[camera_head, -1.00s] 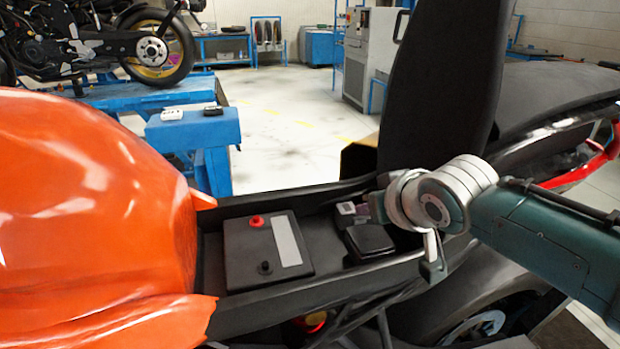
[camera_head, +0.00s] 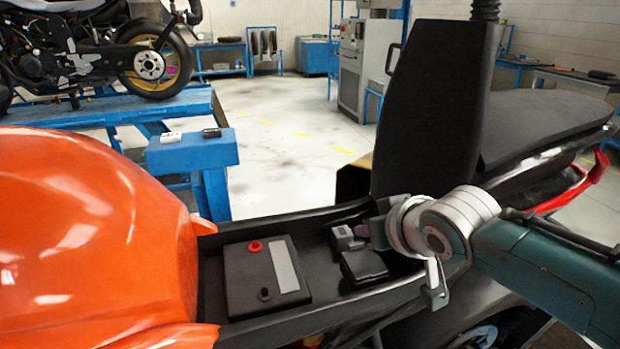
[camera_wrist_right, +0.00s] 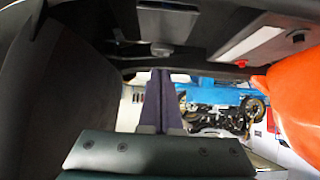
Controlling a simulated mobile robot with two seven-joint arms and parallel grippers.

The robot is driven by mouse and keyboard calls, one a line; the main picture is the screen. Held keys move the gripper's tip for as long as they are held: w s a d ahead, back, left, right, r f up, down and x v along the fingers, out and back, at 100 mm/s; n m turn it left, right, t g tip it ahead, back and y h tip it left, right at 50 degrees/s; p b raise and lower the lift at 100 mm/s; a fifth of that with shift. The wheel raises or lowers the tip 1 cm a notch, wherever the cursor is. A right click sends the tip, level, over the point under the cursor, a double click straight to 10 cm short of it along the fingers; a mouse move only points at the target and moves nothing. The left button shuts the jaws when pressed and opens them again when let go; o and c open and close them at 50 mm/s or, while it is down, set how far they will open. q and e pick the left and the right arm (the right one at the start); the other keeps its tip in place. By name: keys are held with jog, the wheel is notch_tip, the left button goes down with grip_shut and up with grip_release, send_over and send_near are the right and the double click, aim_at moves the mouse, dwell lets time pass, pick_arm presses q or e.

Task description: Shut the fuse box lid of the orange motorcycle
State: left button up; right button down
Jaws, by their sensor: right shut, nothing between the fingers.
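The orange motorcycle (camera_head: 85,215) fills the left and front, with its black tray open under the raised seat. The small black fuse box (camera_head: 364,266) sits in the tray, right of the battery. Its lid lies over the box; I cannot tell whether it is fully shut. My right gripper (camera_head: 370,231) is just behind and right of the fuse box, partly hidden by its own wrist. The right wrist view shows its purple fingers (camera_wrist_right: 161,100) together and empty. I cannot tell whether they touch the lid. My left gripper is not in view.
The black battery (camera_head: 262,278) with a red terminal lies left of the fuse box. A small grey block (camera_head: 344,238) stands behind the fuse box. The raised black seat (camera_head: 425,110) stands upright behind my right wrist. The tray walls (camera_head: 330,310) bound the space.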

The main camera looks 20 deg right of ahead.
aim_at(364, 259)
notch_tip(364, 259, up, 3)
jog(key=shift+r+p, duration=0.1)
jog(key=shift+p, duration=0.75)
jog(key=p+v, duration=0.2)
jog(key=v, duration=0.7)
jog(key=s+a+n+g, duration=0.1)
jog(key=s+a+g, duration=0.2)
jog(key=s, duration=0.9)
jog(key=s+a+n+g, duration=0.2)
jog(key=s+g, duration=0.2)
jog(key=s, duration=0.8)
pick_arm(q)
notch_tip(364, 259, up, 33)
jog(key=p, duration=2.8)
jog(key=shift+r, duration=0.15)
pick_arm(e)
notch_tip(364, 259, up, 28)
jog(key=shift+w+y, duration=0.2)
jog(key=shift+y, duration=0.2)
